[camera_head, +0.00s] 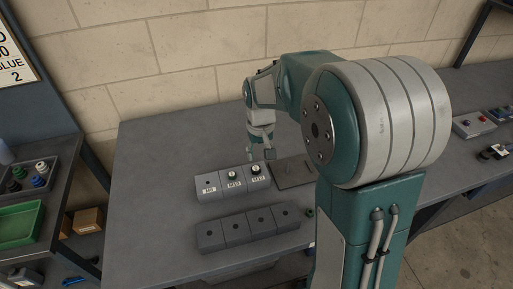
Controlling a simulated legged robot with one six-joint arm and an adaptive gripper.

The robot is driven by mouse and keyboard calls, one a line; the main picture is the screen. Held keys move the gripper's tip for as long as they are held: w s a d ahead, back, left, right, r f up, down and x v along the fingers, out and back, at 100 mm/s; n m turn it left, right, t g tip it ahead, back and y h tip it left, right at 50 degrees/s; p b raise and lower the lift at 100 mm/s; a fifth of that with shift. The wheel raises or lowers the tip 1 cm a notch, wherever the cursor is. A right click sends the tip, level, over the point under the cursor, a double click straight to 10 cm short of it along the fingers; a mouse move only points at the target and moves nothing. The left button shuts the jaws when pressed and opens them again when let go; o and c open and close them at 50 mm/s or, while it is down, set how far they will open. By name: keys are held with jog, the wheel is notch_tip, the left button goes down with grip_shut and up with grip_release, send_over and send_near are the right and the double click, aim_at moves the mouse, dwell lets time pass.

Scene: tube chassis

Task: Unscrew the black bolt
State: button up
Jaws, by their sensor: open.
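Two small bolts stand upright in the back row of grey labelled blocks (209,180). One bolt (233,175) is in the middle block and one (255,169) in the right block. Both look dark with pale tops, and they are too small to tell which is the black one. The left block, with a label that looks like M8, shows an empty hole. My gripper (260,154) is open and points down just behind and above the right block. It looks apart from both bolts. My own arm covers the table to the right.
A front row of grey blocks (236,231) with dark holes lies nearer me. A dark flat plate (294,171) lies right of the labelled blocks. A small dark green piece (310,212) sits by my arm. The table's left side (150,200) is clear.

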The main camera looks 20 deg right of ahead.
aim_at(256, 168)
jog(key=f, duration=0.1)
jog(key=a+f, duration=0.1)
jog(key=f, duration=0.1)
jog(key=a+f, duration=0.1)
jog(key=shift+f, duration=0.5)
jog(key=shift+d+f, duration=0.3)
jog(key=shift+d, duration=0.2)
jog(key=shift+d+m, duration=0.1)
jog(key=shift+m, duration=0.7)
jog(key=m, duration=0.4)
jog(key=shift+a, duration=0.35)
jog(key=m, duration=0.2)
jog(key=shift+d+m, duration=0.15)
jog(key=shift+m, duration=0.25)
jog(key=m, duration=0.3)
jog(key=shift+m, duration=0.4)
jog(key=m, duration=1.1)
jog(key=shift+m, duration=0.4)
